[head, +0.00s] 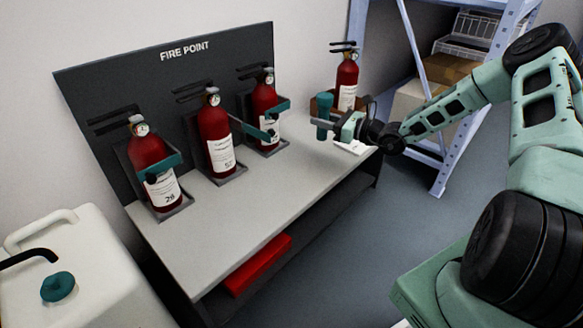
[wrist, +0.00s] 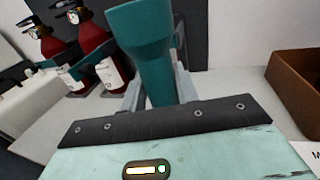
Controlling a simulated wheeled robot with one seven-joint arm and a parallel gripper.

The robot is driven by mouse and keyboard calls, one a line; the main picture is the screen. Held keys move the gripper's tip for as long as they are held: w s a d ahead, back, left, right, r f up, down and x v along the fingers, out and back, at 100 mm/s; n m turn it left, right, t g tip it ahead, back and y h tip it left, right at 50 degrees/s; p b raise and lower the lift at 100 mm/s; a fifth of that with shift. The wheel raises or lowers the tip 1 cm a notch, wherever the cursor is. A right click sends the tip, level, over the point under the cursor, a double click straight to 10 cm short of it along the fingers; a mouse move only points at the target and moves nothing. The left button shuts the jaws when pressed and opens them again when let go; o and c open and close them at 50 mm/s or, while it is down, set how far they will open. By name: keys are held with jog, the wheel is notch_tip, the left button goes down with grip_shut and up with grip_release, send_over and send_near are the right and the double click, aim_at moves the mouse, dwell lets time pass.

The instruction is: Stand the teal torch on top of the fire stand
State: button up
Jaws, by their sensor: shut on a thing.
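The teal torch (head: 323,116) is upright in my gripper (head: 322,122), above the right end of the fire stand. In the wrist view the torch (wrist: 148,50) stands between the two fingers, wide head up; its lower end is hidden behind the gripper body. My gripper also shows in the wrist view (wrist: 158,92), shut on the torch. The fire stand (head: 225,210) has a pale grey top and a dark back panel reading FIRE POINT. Whether the torch touches the top cannot be told.
Several red extinguishers (head: 214,135) stand in brackets along the back of the stand. Another extinguisher (head: 347,78) is at the right end by a brown box (wrist: 300,85). A red box (head: 258,264) lies on the lower shelf. The front of the top is clear.

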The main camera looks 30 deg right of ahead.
notch_tip(320, 180, down, 9)
jog(key=b, duration=0.4)
jog(key=shift+b, duration=0.35)
jog(key=shift+f, duration=0.15)
jog(key=o, duration=1.1)
